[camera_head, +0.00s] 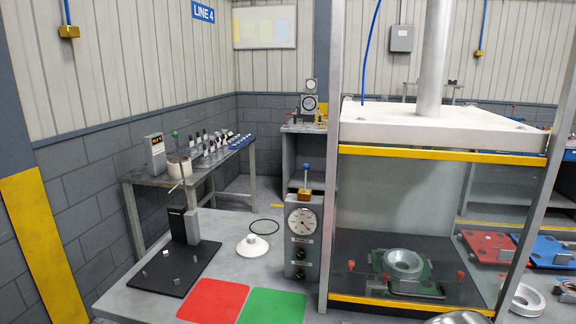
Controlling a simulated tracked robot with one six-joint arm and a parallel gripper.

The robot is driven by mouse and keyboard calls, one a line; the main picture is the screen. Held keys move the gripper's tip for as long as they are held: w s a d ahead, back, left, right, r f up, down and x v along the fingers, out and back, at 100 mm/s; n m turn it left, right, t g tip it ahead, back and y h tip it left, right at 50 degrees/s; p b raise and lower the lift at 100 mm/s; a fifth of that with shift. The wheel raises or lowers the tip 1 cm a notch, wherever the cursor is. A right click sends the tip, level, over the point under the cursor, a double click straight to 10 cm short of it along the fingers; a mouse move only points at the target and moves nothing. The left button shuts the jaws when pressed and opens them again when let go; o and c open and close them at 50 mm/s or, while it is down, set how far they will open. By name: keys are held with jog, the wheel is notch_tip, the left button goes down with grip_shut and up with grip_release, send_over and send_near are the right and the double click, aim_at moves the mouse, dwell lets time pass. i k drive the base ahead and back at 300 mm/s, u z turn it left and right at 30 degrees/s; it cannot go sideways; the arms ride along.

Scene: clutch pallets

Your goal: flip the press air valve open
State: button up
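The press air valve (304,195) is a small brass body on top of the grey gauge box beside the press. Its lever stands upright and ends in a blue knob (306,166). A round white dial gauge (303,221) is on the front of the box, with two dark round controls below it. The press (440,130) stands to the right, with a white platen, a yellow-edged clear guard and a green fixture holding a silver ring part (403,262) inside.
The grey table holds a red mat (205,302), a green mat (272,306), a white disc part (252,247), a black ring and a black plate (165,275) with a stand. A side bench (140,178) stands behind. A press post rises right of the valve.

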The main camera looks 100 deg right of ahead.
aim_at(306, 167)
jog(key=z, duration=3.75)
jog(key=i, duration=0.8)
